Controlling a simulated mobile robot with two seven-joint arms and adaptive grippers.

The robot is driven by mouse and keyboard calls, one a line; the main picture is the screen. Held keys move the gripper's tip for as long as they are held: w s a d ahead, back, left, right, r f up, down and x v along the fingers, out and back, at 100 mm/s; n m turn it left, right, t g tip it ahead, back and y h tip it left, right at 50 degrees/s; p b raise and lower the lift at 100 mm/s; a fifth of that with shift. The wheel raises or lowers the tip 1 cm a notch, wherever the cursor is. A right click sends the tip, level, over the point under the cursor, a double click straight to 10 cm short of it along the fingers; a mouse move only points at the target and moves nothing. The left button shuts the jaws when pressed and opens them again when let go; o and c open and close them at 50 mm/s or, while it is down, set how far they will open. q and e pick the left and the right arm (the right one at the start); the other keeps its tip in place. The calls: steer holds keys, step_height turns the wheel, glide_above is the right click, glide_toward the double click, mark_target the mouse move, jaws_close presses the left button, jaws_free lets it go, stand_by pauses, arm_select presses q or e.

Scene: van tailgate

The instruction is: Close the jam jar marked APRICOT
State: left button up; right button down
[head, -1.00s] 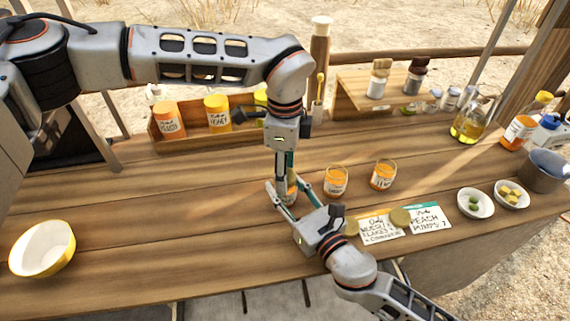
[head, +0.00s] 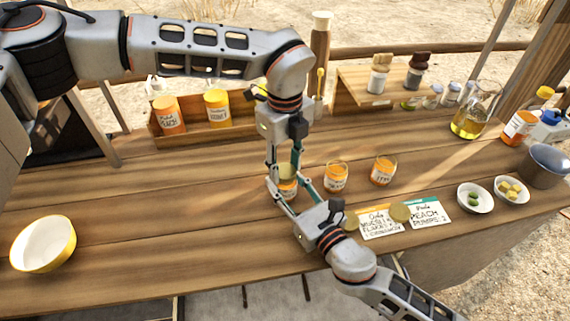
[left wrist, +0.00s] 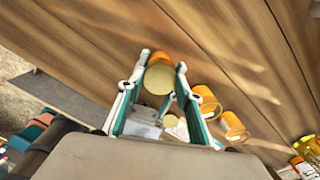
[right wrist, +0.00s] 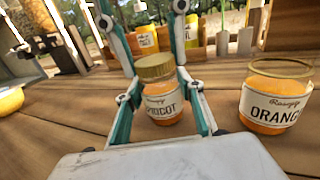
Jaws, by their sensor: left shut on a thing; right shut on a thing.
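The APRICOT jar (right wrist: 163,108), with orange contents and a white label partly covered, stands upright on the wooden counter. A gold lid (right wrist: 155,68) sits level on its mouth; how tightly it is seated I cannot tell. My left gripper (left wrist: 162,65) reaches down from above and is shut on the lid. My right gripper (right wrist: 160,85) comes from the front side and is shut on the jar body. In the head view the jar (head: 287,187) is partly hidden between both grippers' fingers.
The open ORANGE jar (right wrist: 272,98) stands just right of it, with another open jar (head: 383,170) beyond. Two loose gold lids (head: 400,211) lie by the cards (head: 430,212). A bowl (head: 43,245) is far left; two small dishes (head: 475,198) are right.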

arm_select(q)
steer(key=m, duration=0.5)
steer(key=shift+m, duration=0.4)
steer(key=m, duration=0.8)
steer(key=shift+m, duration=0.3)
steer(key=m, duration=0.3)
steer(key=shift+m, duration=0.3)
steer(key=m, duration=0.3)
steer(key=shift+m, duration=0.4)
steer(key=m, duration=0.5)
steer(key=shift+f, duration=0.1)
steer(key=m, duration=0.5)
steer(key=shift+m, duration=0.3)
steer(key=m, duration=0.3)
steer(key=shift+m, duration=0.3)
steer(key=o, duration=1.3)
